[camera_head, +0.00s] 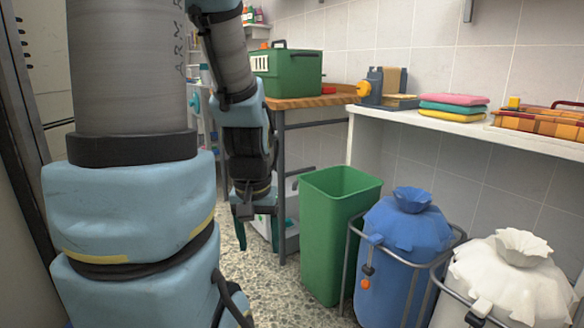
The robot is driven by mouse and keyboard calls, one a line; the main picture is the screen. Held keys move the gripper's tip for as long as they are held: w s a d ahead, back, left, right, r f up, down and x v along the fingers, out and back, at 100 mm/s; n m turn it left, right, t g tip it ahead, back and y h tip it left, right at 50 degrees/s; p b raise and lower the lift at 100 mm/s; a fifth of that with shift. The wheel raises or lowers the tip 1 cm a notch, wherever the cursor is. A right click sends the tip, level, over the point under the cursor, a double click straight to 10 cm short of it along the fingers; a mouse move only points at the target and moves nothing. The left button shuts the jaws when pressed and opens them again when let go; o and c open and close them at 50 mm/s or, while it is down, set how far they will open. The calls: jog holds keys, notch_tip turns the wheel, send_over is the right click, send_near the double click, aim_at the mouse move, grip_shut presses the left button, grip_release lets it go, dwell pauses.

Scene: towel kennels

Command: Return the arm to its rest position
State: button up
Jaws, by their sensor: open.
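My arm fills the left of the head view, with a large blue-and-grey link in front. Its far part hangs down at the centre left. My gripper (246,225) is at the lower end of it, pointing down above the speckled floor. The gripper is open and nothing shows between its fingers. It hangs to the left of a green bin (335,235), apart from it in the picture.
A blue sack (405,255) and a white sack (510,285) stand in metal frames at right. Folded towels (453,107) and a tray (545,122) lie on a white shelf (420,124). A green box (288,72) sits on a wooden bench (305,101). Some floor (280,290) is clear.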

notch_tip(320, 180, up, 27)
jog(key=p, duration=2.4)
jog(key=shift+f, duration=0.15)
